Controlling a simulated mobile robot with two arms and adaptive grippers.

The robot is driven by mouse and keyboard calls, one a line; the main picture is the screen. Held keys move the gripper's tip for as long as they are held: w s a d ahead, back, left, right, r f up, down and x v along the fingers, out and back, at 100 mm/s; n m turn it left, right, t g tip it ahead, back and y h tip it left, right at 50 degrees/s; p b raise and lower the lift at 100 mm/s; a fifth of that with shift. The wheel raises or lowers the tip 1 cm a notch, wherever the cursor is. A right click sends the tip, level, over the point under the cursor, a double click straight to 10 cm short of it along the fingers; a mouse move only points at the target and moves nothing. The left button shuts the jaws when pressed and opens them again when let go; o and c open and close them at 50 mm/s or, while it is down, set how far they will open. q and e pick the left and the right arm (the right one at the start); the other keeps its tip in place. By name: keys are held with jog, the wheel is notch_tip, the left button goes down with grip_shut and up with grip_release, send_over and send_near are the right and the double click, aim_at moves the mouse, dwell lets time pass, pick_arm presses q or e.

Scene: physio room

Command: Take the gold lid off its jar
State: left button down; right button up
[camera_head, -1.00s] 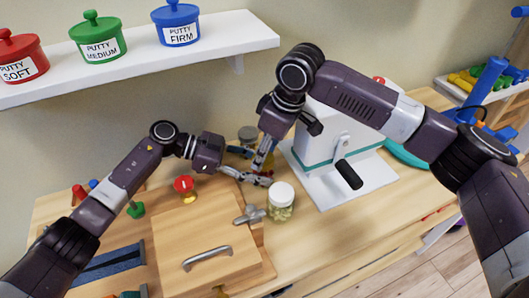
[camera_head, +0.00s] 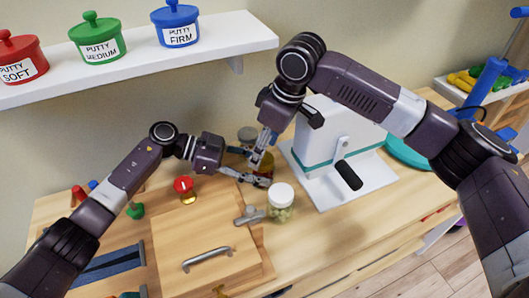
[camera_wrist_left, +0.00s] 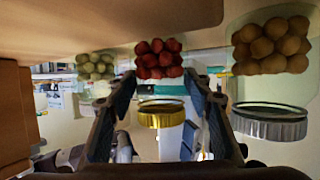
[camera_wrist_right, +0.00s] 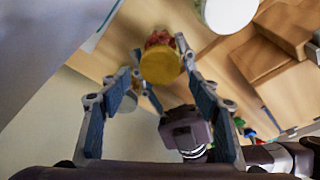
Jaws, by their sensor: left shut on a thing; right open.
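The jar (camera_wrist_left: 160,64) with red balls has a gold lid (camera_wrist_left: 162,113); it appears upside down in the left wrist view. My left gripper (camera_wrist_left: 163,84) is shut on this jar, a finger on each side of the glass. In the right wrist view the gold lid (camera_wrist_right: 160,65) covers the jar's top, with red showing behind it. My right gripper (camera_head: 260,153) is open over the lid from above, its fingers spread around it. Whether they touch it is unclear. In the head view the fingers mostly hide this jar.
A white-lidded jar (camera_head: 280,202) with green balls stands close in front. A jar (camera_wrist_left: 270,55) with brown balls and a silver lid (camera_wrist_left: 269,121) stands behind. A wooden box (camera_head: 205,240) with a handle lies left; a white device (camera_head: 342,150) stands right. A shelf (camera_head: 235,38) hangs above.

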jog(key=shift+o, duration=0.7)
notch_tip(320, 180, up, 2)
jog(key=shift+r, duration=0.25)
jog(key=m, duration=0.2)
jog(key=r+m, duration=0.1)
jog(key=shift+s+a+m+h, duration=0.25)
jog(key=shift+a+m+h, duration=0.05)
jog(key=shift+a+h, duration=0.1)
jog(key=m, duration=0.1)
jog(key=r+m, duration=0.1)
jog(key=m, duration=0.1)
jog(key=m+h, duration=0.1)
jog(key=shift+s+a+r, duration=0.3)
jog(key=shift+a+r, duration=0.05)
notch_tip(320, 180, up, 4)
jog(key=s+a+m+t+h, duration=0.1)
jog(key=s+m+h, duration=0.15)
jog(key=m, duration=0.95)
jog(key=x, duration=0.8)
jog(key=w+x, duration=0.1)
jog(key=x, duration=0.3)
jog(key=shift+r, duration=0.15)
